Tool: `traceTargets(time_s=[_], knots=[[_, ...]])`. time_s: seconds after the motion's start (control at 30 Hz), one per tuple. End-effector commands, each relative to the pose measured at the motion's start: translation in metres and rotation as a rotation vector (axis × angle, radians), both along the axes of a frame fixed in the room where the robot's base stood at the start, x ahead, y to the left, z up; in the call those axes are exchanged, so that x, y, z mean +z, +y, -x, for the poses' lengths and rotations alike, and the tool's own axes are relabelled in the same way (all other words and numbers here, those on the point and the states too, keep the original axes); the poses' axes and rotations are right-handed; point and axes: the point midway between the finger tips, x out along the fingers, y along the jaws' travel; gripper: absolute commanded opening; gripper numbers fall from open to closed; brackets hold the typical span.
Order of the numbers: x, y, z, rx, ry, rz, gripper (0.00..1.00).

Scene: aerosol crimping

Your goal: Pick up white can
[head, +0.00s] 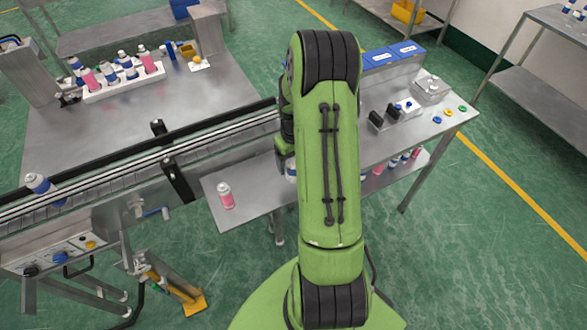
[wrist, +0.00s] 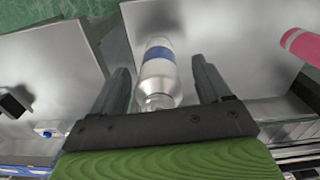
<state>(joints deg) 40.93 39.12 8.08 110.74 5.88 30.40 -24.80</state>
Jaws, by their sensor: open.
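A white can with a blue band (wrist: 158,56) stands between the two dark fingers of my gripper (wrist: 160,70) in the wrist view. The fingers are spread, with a visible gap on each side of the can, so it is not gripped. In the head view, a small part of a white and blue can (head: 291,172) shows at the left edge of my green arm. The arm hides the rest of it and my gripper there.
A pink can (head: 226,196) stands on the steel table's left part, and shows in the wrist view (wrist: 301,45). A conveyor (head: 110,176) runs alongside, with a tilted white and blue can (head: 39,183) on it. Blue boxes (head: 392,54) and more cans (head: 405,157) are right of my arm.

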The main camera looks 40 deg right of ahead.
Motion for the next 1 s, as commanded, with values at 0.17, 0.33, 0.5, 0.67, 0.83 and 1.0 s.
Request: traceTargets(time_s=[0.17,0.33,0.5,0.67,0.83,1.0], knots=[[-0.015,0.0,0.0,0.0,-0.001,0.001,0.77],[-0.015,-0.001,0.0,0.0,-0.002,0.001,0.74],[-0.015,-0.001,0.0,0.0,-0.002,0.001,0.48],[-0.015,-0.001,0.0,0.0,-0.002,0.001,0.23],[-0.014,-0.001,0.0,0.0,-0.002,0.001,0.19],[0.0,-0.001,-0.001,0.0,-0.005,0.004,0.19]])
